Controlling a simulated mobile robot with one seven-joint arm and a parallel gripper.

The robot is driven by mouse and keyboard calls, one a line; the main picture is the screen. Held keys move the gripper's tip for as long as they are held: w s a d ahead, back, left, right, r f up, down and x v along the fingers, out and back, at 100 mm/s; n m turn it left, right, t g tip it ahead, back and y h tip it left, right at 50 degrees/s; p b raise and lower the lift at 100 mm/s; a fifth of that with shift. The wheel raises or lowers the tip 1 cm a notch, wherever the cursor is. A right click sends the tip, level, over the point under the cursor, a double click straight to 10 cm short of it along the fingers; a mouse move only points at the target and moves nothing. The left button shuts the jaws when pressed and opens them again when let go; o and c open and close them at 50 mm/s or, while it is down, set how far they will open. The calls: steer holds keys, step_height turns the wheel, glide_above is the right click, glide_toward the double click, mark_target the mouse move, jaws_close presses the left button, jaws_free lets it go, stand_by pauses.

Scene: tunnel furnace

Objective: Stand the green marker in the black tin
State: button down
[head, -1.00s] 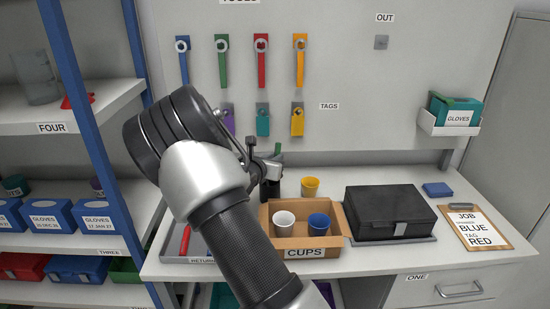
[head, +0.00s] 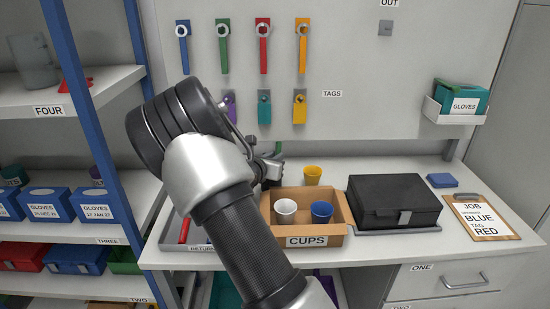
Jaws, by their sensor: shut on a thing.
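My gripper (head: 272,160) is over the back of the bench, just behind the cups box, largely hidden by my own arm. It is shut; a small green piece (head: 278,147) shows at its fingers, which fits the green marker, though its full length and tilt cannot be made out. A dark shape (head: 266,183) low beside the gripper, at the box's back left corner, may be the black tin. It is mostly covered, and I cannot tell whether the marker is inside it, above it or beside it.
An open cardboard box (head: 308,241) labelled CUPS holds a white cup (head: 286,209) and a blue cup (head: 321,211). A yellow cup (head: 312,175) stands behind it. A black case (head: 393,203) and a clipboard (head: 481,218) are right. A grey returns tray (head: 180,246) is left.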

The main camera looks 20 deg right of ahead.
steer(key=c, duration=1.7)
jaws_free()
steer(key=shift+o, duration=0.2)
steer(key=p+v, duration=0.1)
steer(key=v, duration=1.6)
steer(key=shift+r+p, duration=0.2)
steer(key=shift+p, duration=0.1)
steer(key=shift+s+a, duration=0.1)
steer(key=shift+a, duration=0.05)
